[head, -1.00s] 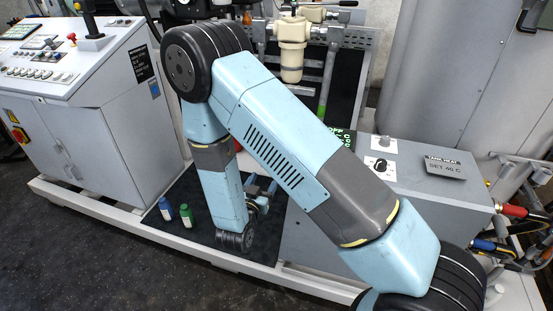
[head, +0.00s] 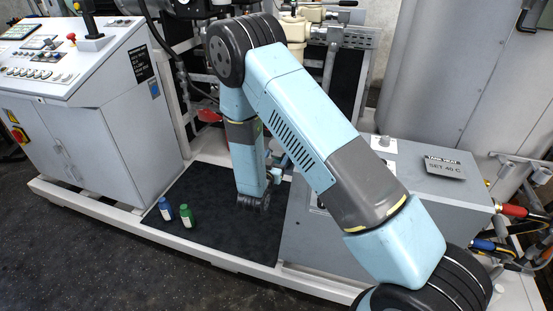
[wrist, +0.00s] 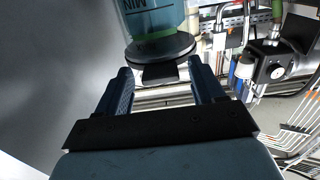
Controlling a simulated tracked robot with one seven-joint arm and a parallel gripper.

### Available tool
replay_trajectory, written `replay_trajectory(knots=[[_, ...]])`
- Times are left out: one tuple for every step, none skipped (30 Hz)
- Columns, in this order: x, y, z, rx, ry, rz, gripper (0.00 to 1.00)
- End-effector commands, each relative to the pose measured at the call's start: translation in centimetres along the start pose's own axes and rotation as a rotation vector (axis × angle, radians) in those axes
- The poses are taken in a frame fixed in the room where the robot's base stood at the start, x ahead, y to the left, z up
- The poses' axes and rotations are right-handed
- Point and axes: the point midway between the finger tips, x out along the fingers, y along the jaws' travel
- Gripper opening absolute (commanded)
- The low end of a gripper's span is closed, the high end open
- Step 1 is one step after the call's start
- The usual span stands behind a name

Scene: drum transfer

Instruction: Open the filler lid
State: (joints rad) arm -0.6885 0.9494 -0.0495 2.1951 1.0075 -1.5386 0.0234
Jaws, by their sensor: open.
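In the wrist view a round black lid or cap (wrist: 160,48) with a flat front tab (wrist: 160,72) sits against a clear greenish cylinder (wrist: 152,18) marked "MIN", which appears upside down. This looks like the filler lid. My gripper (wrist: 160,67) is open, with one dark blue finger on each side of the tab. I see gaps beside the tab and cannot tell any contact. In the head view my arm hides most of the gripper, and I cannot make out the lid there.
In the head view a blue bottle (head: 165,208) and a green bottle (head: 187,216) stand on the black mat (head: 210,232). A grey box with a "SET 40 C" plate (head: 444,168) is at right, a control console (head: 75,100) at left. Pipes and a valve fill the wrist view's right.

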Motion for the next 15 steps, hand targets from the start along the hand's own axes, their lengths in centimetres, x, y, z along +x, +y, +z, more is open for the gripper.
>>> replay_trajectory(knots=[[0.05, 0.0, 0.01, 0.0, 0.0, 0.0, 0.68], [0.06, 0.0, 0.01, 0.0, 0.0, 0.0, 0.68], [0.05, -0.01, 0.01, 0.0, 0.0, 0.0, 0.68], [0.05, -0.01, 0.01, 0.0, 0.0, 0.0, 0.68], [0.04, -0.01, 0.01, 0.0, 0.0, 0.0, 0.68], [0.04, -0.01, 0.01, 0.0, 0.0, 0.0, 0.68], [0.03, -0.01, 0.01, 0.0, 0.0, 0.0, 0.68], [0.03, -0.02, 0.01, 0.0, 0.0, 0.0, 0.65], [0.02, -0.02, 0.01, 0.0, 0.0, 0.0, 0.61], [0.02, -0.02, 0.01, 0.0, 0.0, 0.0, 0.58], [0.02, -0.02, 0.01, 0.0, 0.0, 0.0, 0.56], [0.01, -0.02, 0.01, 0.0, 0.0, 0.0, 0.52], [0.01, -0.02, 0.01, 0.0, 0.0, 0.0, 0.49], [0.01, -0.02, 0.01, 0.0, 0.0, 0.0, 0.46], [0.01, -0.02, 0.01, 0.0, 0.0, 0.0, 0.42]])
